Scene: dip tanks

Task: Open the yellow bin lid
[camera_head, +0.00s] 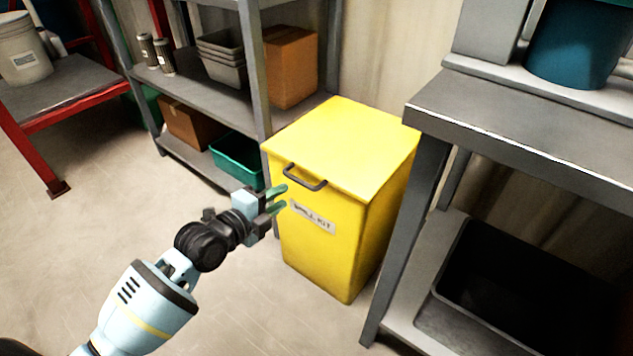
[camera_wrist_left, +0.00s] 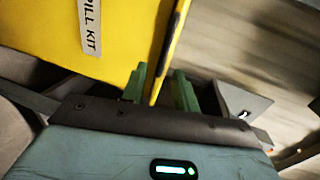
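The yellow bin (camera_head: 335,245) stands on the floor between a shelf and a workbench. Its flat yellow lid (camera_head: 345,140) is shut, with a dark grey handle (camera_head: 305,178) on its front edge. A white "SPILL KIT" label (camera_head: 312,217) is on the front. My left gripper (camera_head: 281,197) is open, its two green fingers apart, by the bin's front left edge, left of and slightly below the handle. In the left wrist view the fingers (camera_wrist_left: 160,88) are apart with the bin's yellow side (camera_wrist_left: 50,35) beyond them; contact cannot be told. My right gripper is not in view.
A grey shelf (camera_head: 205,92) with grey bins, a cardboard box (camera_head: 290,65) and a green tray (camera_head: 238,158) stands behind left. A grey workbench (camera_head: 530,135) with a black tub (camera_head: 520,290) below is close on the right. The floor (camera_head: 70,240) at left is clear.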

